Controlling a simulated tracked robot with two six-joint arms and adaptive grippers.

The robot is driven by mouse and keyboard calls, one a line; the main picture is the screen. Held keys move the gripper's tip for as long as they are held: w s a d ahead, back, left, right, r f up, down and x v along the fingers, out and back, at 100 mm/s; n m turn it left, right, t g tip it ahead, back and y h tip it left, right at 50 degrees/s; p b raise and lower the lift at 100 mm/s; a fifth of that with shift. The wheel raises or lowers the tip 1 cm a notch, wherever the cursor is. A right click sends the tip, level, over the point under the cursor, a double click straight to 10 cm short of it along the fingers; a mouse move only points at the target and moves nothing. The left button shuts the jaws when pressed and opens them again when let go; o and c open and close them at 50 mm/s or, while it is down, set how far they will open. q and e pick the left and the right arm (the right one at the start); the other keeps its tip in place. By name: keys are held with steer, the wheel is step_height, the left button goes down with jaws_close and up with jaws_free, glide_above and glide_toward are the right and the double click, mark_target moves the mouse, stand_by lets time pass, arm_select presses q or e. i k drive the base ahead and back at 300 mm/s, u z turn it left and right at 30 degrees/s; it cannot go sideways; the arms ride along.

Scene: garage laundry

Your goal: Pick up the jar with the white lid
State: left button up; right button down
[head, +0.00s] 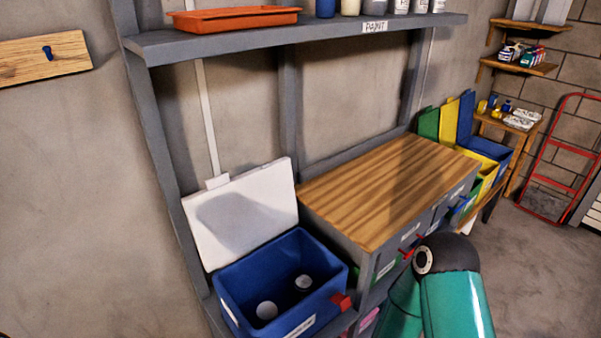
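A blue box (232,277) with its white lid swung open (240,215) stands on the low shelf at the lower middle. Two small round items with pale tops are inside it, apart from each other. One pale round top (267,310) is nearer the front left. The other pale round top (304,282) is farther back and right, on what looks like a darker body. I cannot tell for sure which is the jar with the white lid. Neither gripper shows; only a teal and black part of my arm is in view at the lower right.
A wood-topped drawer cabinet (385,190) stands right of the box, its top bare. A grey shelf (300,37) with an orange tray (236,19) and several cans overhangs behind. The box's raised lid rises at its back. Open floor (540,270) lies at the right.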

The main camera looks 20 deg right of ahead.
mark_target(267, 313)
steer(key=z, duration=0.8)
steer(key=k, duration=0.7)
steer(key=u, duration=0.5)
steer(key=i, duration=1)
steer(key=u, duration=0.05)
